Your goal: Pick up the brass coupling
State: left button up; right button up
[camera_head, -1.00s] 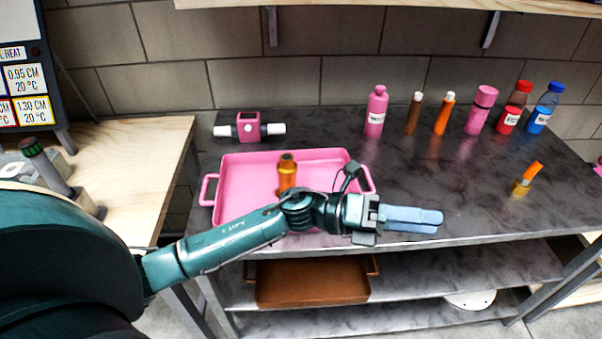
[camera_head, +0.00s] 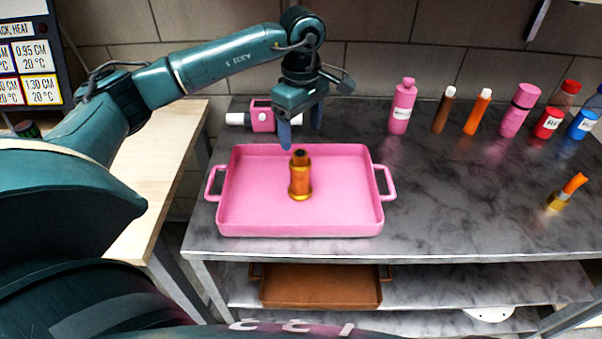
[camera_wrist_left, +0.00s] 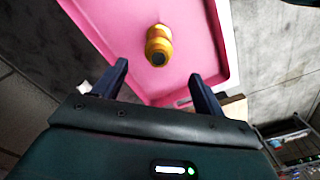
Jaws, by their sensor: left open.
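My right gripper is not in view.
A pink device with white ends (camera_head: 262,118) lies behind the tray, near my left gripper. Several bottles stand along the back right, including a pink one (camera_head: 402,106). A small orange-and-brass piece (camera_head: 566,192) is at the right.

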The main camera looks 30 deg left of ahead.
aim_at(301, 153)
pick_arm(q)
notch_tip(301, 153, down, 8)
jog(key=shift+w+a+f+p, duration=0.1)
jog(key=shift+f+p, duration=0.15)
jog(key=shift+p, duration=0.5)
jog(key=shift+c, duration=0.5)
jog(key=shift+r, duration=0.1)
jog(key=c, duration=1.4)
jog(key=shift+c, duration=0.2)
